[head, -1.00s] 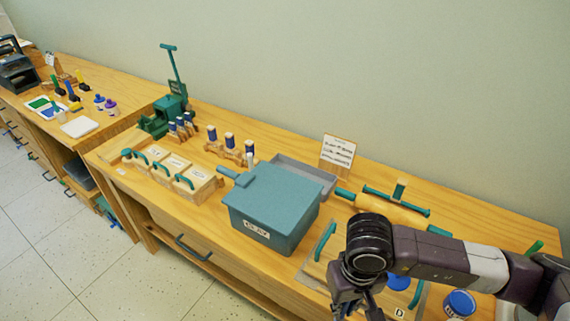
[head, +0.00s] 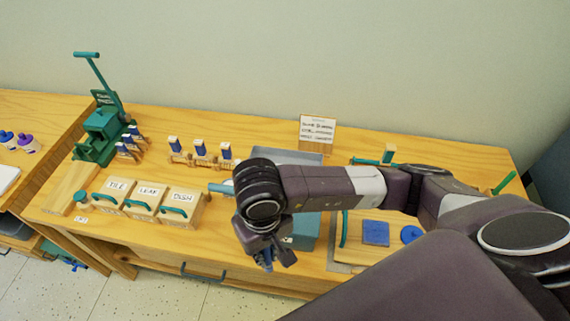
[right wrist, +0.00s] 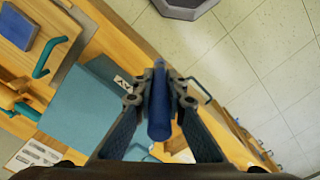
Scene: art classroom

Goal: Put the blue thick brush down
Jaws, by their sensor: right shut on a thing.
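The blue thick brush (right wrist: 159,105) is held lengthwise between the two fingers of my right gripper (right wrist: 160,88) in the right wrist view. Its blue body shows well there; its tip end is not clear. In the head view my right gripper (head: 268,258) points down in front of the teal box, beyond the bench's front edge, and only a little blue shows between its fingers. My left gripper is not in view.
The wooden bench (head: 150,238) bears a teal box (head: 305,232), mostly hidden by my arm, and wooden boxes labelled TILE, LEAF and DISH (head: 180,208). Behind are brush racks (head: 200,162), a grey tray (head: 300,157), a sign (head: 317,130) and a green press (head: 103,130).

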